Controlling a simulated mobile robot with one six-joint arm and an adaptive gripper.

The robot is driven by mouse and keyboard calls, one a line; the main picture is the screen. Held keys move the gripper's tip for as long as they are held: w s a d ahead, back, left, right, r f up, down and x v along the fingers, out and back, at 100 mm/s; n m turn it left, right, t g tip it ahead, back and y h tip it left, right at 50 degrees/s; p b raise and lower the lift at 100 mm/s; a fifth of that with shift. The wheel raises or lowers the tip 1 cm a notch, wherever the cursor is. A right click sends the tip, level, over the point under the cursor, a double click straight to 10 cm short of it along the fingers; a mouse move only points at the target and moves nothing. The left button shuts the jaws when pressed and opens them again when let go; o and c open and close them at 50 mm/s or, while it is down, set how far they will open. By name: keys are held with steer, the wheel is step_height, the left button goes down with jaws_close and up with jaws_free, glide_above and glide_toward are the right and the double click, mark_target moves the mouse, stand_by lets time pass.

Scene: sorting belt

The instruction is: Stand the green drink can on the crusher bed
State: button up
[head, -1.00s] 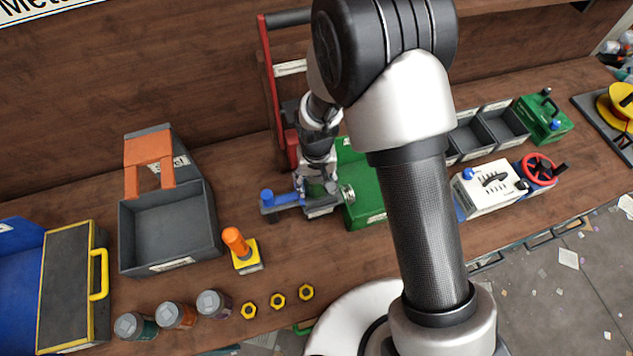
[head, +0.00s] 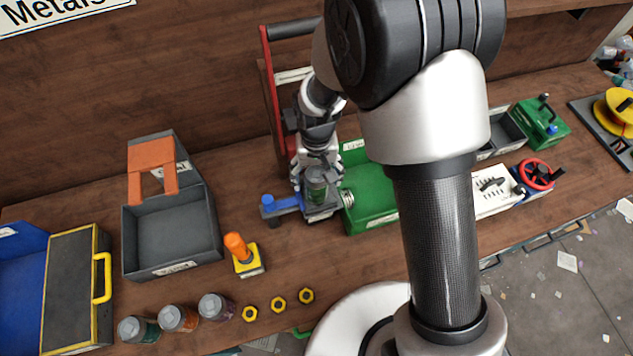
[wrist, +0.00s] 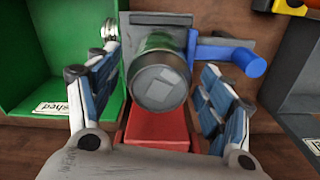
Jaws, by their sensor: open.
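The green drink can (head: 316,187) stands upright, as far as I can see, on the crusher's grey bed (head: 322,214). In the wrist view the can (wrist: 160,78) shows its pale grey end toward the camera. My gripper (head: 315,172) is open at the can; its fingers lie to either side in the wrist view, with gaps between them and the can. The crusher has a red frame (head: 270,95) and a blue handle (head: 268,200) at the left of the bed. The can's lower end is partly hidden in the wrist view.
A green bin (head: 368,205) stands right beside the bed. An orange-handled yellow block (head: 246,258) and a grey bin (head: 170,235) are to the left. Several jars (head: 178,318) and yellow nuts (head: 278,302) line the front edge. My arm hides part of the bench.

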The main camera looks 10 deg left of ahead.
step_height(320, 180, up, 6)
steer(key=shift+f+p, duration=0.25)
steer(key=shift+p, duration=0.1)
steer(key=shift+d+r, duration=0.2)
steer(key=shift+r, duration=0.25)
step_height(320, 180, up, 8)
steer(key=t, duration=0.1)
glide_above(318, 183)
steer(key=d, duration=0.5)
steer(key=s+d+r+m+t, duration=0.2)
steer(key=s+d+r, duration=0.75)
steer(key=r, duration=0.25)
steer(key=s+d+r+m+t, duration=0.1)
steer(key=s+d+r, duration=0.1)
steer(key=s+d, duration=0.3)
steer(key=s, duration=0.3)
steer(key=shift+d+r+t, duration=0.15)
steer(key=shift+r+t, duration=0.05)
steer(key=shift+t, duration=0.1)
